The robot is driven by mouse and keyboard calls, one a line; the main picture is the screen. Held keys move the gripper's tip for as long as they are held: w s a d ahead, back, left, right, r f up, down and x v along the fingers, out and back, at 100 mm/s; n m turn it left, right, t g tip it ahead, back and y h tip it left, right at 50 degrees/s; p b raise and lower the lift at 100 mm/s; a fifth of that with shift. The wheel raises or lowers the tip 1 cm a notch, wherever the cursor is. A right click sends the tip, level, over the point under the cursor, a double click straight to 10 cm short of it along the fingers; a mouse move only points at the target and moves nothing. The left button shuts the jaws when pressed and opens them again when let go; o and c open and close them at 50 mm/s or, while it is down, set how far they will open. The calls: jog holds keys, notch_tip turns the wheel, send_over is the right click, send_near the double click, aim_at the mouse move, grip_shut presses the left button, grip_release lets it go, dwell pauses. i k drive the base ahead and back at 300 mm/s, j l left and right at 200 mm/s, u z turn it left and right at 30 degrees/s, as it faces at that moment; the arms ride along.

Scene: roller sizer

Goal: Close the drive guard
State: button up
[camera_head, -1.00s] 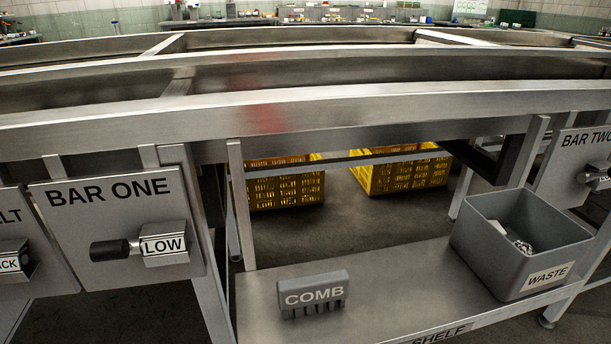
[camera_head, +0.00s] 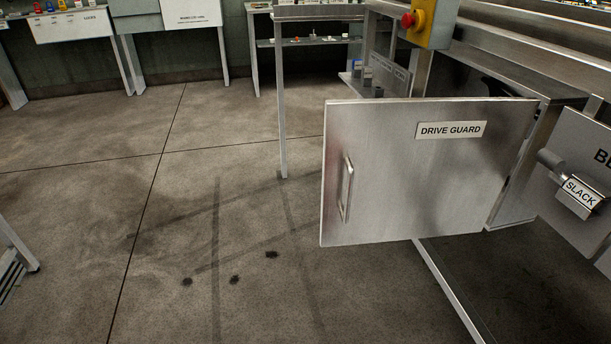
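The drive guard (camera_head: 425,175) is a brushed metal door with a "DRIVE GUARD" label. It stands swung open, out from the machine frame, with its hinge side at the right. A vertical bar handle (camera_head: 346,188) sits near its free left edge. Behind the door's right end, part of the housing (camera_head: 513,170) shows; its inside is mostly hidden by the door. My gripper is not in view.
A yellow box with a red stop button (camera_head: 408,20) is above the door. A lever block labelled "SLACK" (camera_head: 580,194) is on a panel at the right. A metal post (camera_head: 281,110) stands left of the door. The floor (camera_head: 150,230) at the left is open, with dark spots and streaks.

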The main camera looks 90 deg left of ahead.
aim_at(410, 168)
jog(key=u, duration=2.35)
jog(key=j+u, duration=0.45)
